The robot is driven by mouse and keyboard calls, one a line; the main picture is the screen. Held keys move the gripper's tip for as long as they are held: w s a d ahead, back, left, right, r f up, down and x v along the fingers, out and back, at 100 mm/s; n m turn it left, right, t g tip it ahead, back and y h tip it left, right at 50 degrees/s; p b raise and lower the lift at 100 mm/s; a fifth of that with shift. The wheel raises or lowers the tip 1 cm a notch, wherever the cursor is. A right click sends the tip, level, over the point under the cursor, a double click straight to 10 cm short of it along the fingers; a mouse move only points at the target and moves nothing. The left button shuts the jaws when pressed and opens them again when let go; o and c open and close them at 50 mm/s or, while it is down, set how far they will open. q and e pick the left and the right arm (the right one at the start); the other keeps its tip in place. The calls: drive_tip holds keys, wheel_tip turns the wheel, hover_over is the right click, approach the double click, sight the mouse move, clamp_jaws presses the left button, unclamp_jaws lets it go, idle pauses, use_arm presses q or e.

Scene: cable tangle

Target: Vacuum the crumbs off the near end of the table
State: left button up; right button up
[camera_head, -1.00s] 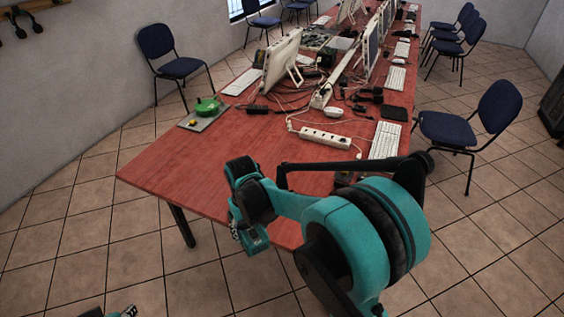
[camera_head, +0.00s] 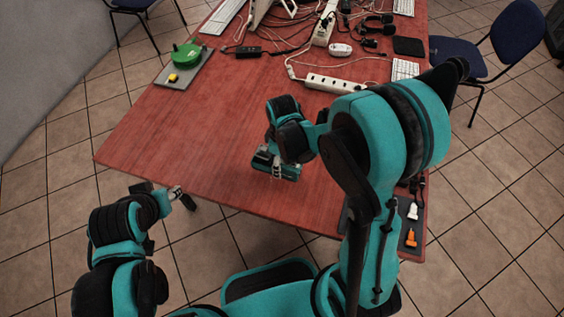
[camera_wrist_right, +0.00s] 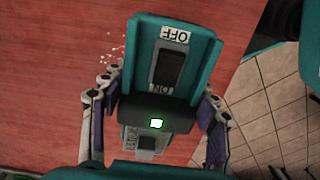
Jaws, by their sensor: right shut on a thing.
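My right gripper (camera_wrist_right: 155,118) is shut on a teal and black handheld vacuum (camera_wrist_right: 175,75), one finger on each side. The vacuum has a black rocker switch with OFF and ON labels and a lit green light. Small pale crumbs (camera_wrist_right: 116,54) lie on the red table just left of the vacuum in the right wrist view. In the head view my right gripper (camera_head: 277,170) is over the near end of the table (camera_head: 200,150); crumbs are too small to see there. My left gripper (camera_head: 181,197) is off the table's near left edge; its jaw state is unclear.
A grey board (camera_head: 187,74) with a green round thing (camera_head: 186,53) lies at the left edge. A white power strip (camera_head: 334,85) and cables lie behind my right gripper. A dark tray (camera_head: 417,222) with small connectors is at the near right corner. The near left table is clear.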

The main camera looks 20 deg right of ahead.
drive_tip(key=shift+s+f+n, duration=0.1)
drive_tip(key=shift+f+n, duration=0.1)
drive_tip(key=shift+n, duration=0.1)
drive_tip(key=shift+a+f, duration=0.1)
drive_tip(key=shift+f, duration=0.05)
drive_tip(key=shift+f+b, duration=2.2)
drive_tip(key=shift+f, duration=0.55)
drive_tip(key=shift+w, duration=0.2)
drive_tip(key=shift+w+d, duration=0.85)
drive_tip(key=shift+w, duration=0.05)
drive_tip(key=shift+w+d, duration=0.1)
drive_tip(key=shift+w, duration=0.05)
drive_tip(key=shift+w+d, duration=0.65)
drive_tip(key=shift+w, duration=0.25)
drive_tip(key=shift+w, duration=0.1)
